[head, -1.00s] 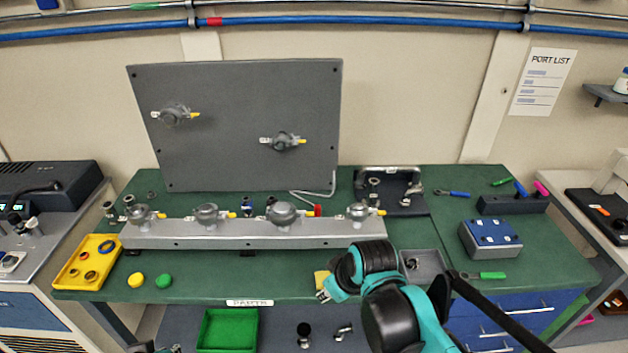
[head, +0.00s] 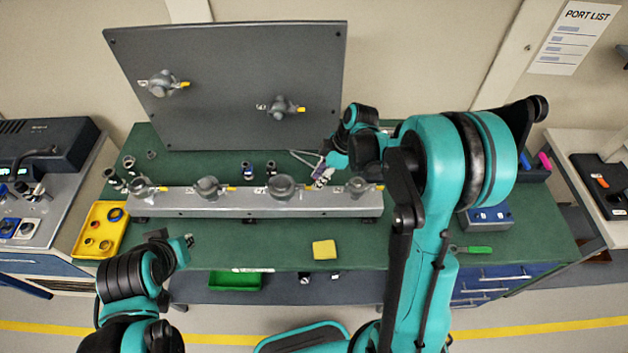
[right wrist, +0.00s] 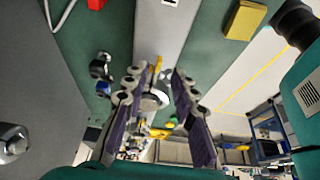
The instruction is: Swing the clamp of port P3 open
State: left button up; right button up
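A grey bar (head: 180,204) on the green bench carries a row of clamped ports. The third from the left, which I take to be P3 (head: 282,187), has a round grey clamp; its number is not readable. My right gripper (head: 322,174) is just right of it, above the bar, partly hidden by its own wrist. In the right wrist view the two purple-padded fingers (right wrist: 158,100) are apart. A round clamp (right wrist: 152,99) and a yellow tip (right wrist: 157,66) show between them, with no visible grip. My left gripper (head: 188,241) is low over the bench's front left edge.
A grey panel (head: 220,60) with two more clamps stands behind the bar. Small dark fittings (head: 247,171) stand between them. A yellow tray (head: 93,215) is at left, a yellow block (head: 324,250) in front. The bench front is mostly clear.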

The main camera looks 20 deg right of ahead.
aim_at(290, 193)
jog(key=x, duration=0.2)
jog(key=shift+w+f, duration=0.2)
jog(key=shift+f, duration=0.2)
jog(key=shift+a+f, duration=0.3)
jog(key=shift+f, duration=0.1)
jog(key=shift+c, duration=0.3)
grip_shut()
